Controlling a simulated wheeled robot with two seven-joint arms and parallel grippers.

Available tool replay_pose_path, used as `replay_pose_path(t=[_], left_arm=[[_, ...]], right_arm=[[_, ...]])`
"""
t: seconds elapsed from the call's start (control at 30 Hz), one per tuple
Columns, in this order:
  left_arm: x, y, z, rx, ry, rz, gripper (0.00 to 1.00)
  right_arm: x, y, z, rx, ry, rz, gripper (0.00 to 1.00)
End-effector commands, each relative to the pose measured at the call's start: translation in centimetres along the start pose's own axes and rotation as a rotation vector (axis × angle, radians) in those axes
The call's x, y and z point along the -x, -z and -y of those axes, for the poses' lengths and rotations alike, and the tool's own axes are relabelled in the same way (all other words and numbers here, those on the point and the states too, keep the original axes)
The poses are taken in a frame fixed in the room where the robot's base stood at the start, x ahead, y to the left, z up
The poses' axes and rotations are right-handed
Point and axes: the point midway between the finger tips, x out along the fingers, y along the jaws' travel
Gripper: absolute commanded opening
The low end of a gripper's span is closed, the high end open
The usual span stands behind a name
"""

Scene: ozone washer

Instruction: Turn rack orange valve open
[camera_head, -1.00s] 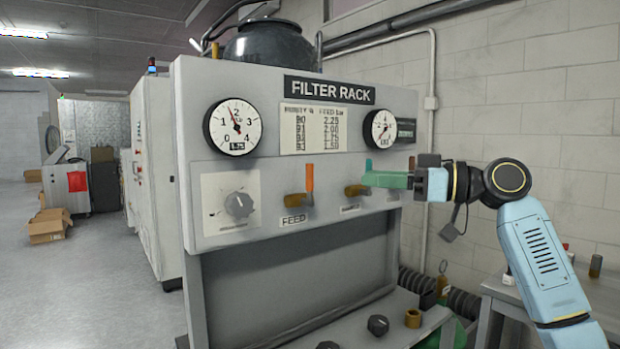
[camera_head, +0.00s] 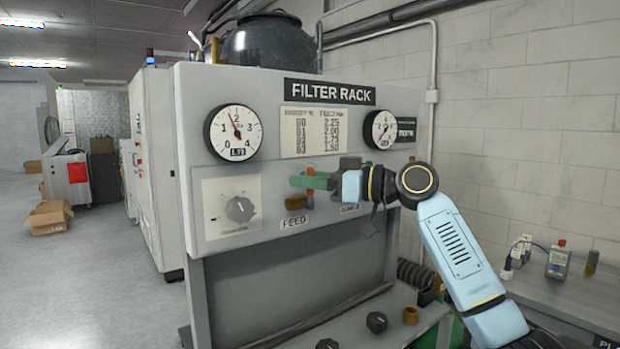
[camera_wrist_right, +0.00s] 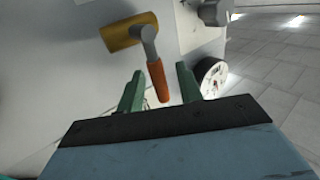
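The orange valve is the FEED valve on the rack panel. Its brass body (camera_head: 296,202) shows below my right gripper (camera_head: 300,182), and its lever is mostly hidden behind the fingers there. In the right wrist view the orange lever (camera_wrist_right: 157,82) hangs from a grey stem beside the brass body (camera_wrist_right: 128,32). The green fingers of my right gripper (camera_wrist_right: 160,73) are open, one on each side of the lever, with gaps visible between them and it. My left gripper is not in view.
The filter rack panel (camera_head: 240,78) carries two round gauges, a grey knob (camera_head: 240,209) left of the valve and a label plate. Black knobs (camera_head: 376,321) sit on the lower ledge. A side table (camera_head: 560,295) with small devices stands at right.

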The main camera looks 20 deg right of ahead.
Motion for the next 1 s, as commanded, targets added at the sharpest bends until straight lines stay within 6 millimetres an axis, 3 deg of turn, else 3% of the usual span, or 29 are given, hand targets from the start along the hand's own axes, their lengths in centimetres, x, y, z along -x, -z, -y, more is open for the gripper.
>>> replay_pose_path(t=[0.1,0.4,1.0], left_arm=[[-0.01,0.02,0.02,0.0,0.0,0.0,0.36],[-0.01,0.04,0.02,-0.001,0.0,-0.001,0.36],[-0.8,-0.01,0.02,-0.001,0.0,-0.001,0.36]], right_arm=[[0.02,-0.01,0.0,0.0,0.0,0.0,0.36],[0.05,0.0,-0.01,0.0,0.0,0.0,0.0],[0.36,-0.18,-0.47,-0.084,0.0,-0.057,0.0]])
